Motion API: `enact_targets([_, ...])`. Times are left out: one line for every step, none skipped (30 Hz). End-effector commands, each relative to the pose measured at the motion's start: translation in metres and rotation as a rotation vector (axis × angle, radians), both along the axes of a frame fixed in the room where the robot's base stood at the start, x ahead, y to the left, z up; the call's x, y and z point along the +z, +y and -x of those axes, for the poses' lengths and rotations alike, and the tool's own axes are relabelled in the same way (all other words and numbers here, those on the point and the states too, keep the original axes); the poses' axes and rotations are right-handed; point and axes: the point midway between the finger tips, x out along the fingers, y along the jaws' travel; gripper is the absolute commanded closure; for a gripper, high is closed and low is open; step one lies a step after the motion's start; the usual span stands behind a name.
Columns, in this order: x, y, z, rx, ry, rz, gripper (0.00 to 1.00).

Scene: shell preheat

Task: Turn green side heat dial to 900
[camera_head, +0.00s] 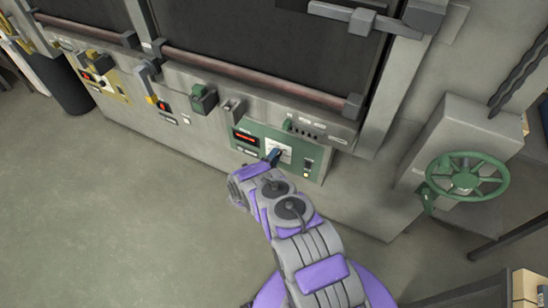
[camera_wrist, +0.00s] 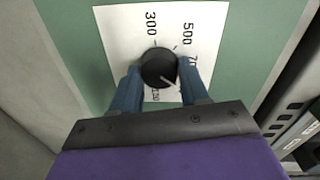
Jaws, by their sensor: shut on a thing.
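The heat dial (camera_wrist: 158,64) is a round black knob on a white scale plate (camera_wrist: 115,30), set in the green panel (camera_wrist: 255,30). In the wrist view the scale reads 300 and 500, with a partly hidden number starting 70 at right and another partly hidden number below the knob. A pale line shows at the knob's lower right; the value it marks is unclear. My gripper (camera_wrist: 158,75) is shut on the knob, one blue finger on each side. In the head view my gripper (camera_head: 274,156) reaches the green panel (camera_head: 311,152) and hides the knob.
A red display (camera_head: 245,137) is left of the dial; a small switch (camera_head: 308,167) is to its right. A green handwheel (camera_head: 467,175) stands out at the right. A yellow panel (camera_head: 103,82) is far left. The floor at left is clear.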

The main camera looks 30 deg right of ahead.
Motion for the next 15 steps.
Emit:
enact_targets([-0.0022, 0.0001, 0.001, 0.0, -0.02, -0.022, 0.86])
enact_targets([-0.0025, 0.0004, 0.0012, 0.001, -0.035, -0.035, 0.86])
enact_targets([-0.0026, 0.0004, 0.0012, 0.0, -0.054, -0.049, 0.86])
enact_targets([-0.0028, 0.0001, 0.0014, 0.0, -0.065, -0.06, 0.86])
enact_targets([-0.0028, -0.0001, 0.0015, 0.0, -0.079, -0.069, 0.86])
enact_targets([-0.0031, -0.0003, 0.0017, -0.001, -0.092, -0.081, 0.86])
enact_targets([-0.0031, -0.0005, 0.0018, -0.001, -0.102, -0.089, 0.86])
enact_targets([-0.0034, -0.0004, 0.0017, -0.001, -0.111, -0.096, 0.86])
enact_targets([-0.0035, -0.0003, 0.0019, -0.001, -0.122, -0.104, 0.86])
enact_targets([-0.0035, -0.0001, 0.0019, -0.001, -0.129, -0.11, 0.86])
enact_targets([-0.0037, 0.0, 0.0019, 0.0, -0.135, -0.115, 0.86])
enact_targets([-0.0039, 0.0001, 0.0019, 0.0, -0.142, -0.121, 0.86])
enact_targets([-0.0039, 0.0001, 0.0019, 0.0, -0.147, -0.124, 0.86])
enact_targets([-0.004, 0.0002, 0.002, 0.0, -0.151, -0.127, 0.86])
enact_targets([-0.0041, 0.0002, 0.002, 0.0, -0.155, -0.131, 0.86])
